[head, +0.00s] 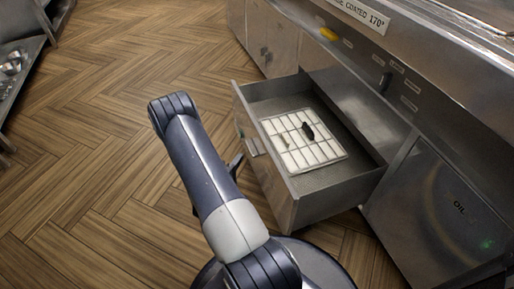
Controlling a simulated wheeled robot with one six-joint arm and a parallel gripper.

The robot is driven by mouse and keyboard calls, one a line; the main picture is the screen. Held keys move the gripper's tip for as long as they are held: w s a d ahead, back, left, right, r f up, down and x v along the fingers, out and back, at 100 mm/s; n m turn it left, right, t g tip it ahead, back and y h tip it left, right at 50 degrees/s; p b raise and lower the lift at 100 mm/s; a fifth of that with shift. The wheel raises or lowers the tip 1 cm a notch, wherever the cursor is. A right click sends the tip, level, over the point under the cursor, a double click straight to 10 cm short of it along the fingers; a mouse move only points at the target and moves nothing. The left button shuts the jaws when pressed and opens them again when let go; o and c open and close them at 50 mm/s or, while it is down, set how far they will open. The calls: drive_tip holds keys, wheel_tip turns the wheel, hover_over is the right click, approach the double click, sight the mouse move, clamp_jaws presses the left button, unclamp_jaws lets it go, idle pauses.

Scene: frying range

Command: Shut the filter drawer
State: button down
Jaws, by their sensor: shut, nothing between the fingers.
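The filter drawer (338,190) is a steel drawer pulled well out of the fryer cabinet. Its front panel (270,185) faces left, with a small handle (256,146) on it. Inside lies a white filter pad under a wire grid (303,141), with a dark bit and a paler bit on it. My gripper (236,164) shows only as a dark tip past my forearm, just left of the drawer front near the handle. It is shut and empty. Most of it is hidden behind my arm, and I cannot tell if it touches the front.
A lower panel marked "OIL" (440,215) is right of the drawer. Metal shelving (18,75) stands at the far left. The wooden floor (90,150) between is clear.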

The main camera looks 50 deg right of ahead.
sight(260, 140)
drive_tip(key=d+b, duration=0.2)
drive_tip(key=d, duration=0.6)
drive_tip(key=shift+s+d, duration=0.15)
drive_tip(key=shift+d, duration=0.3)
drive_tip(key=shift+d, duration=0.1)
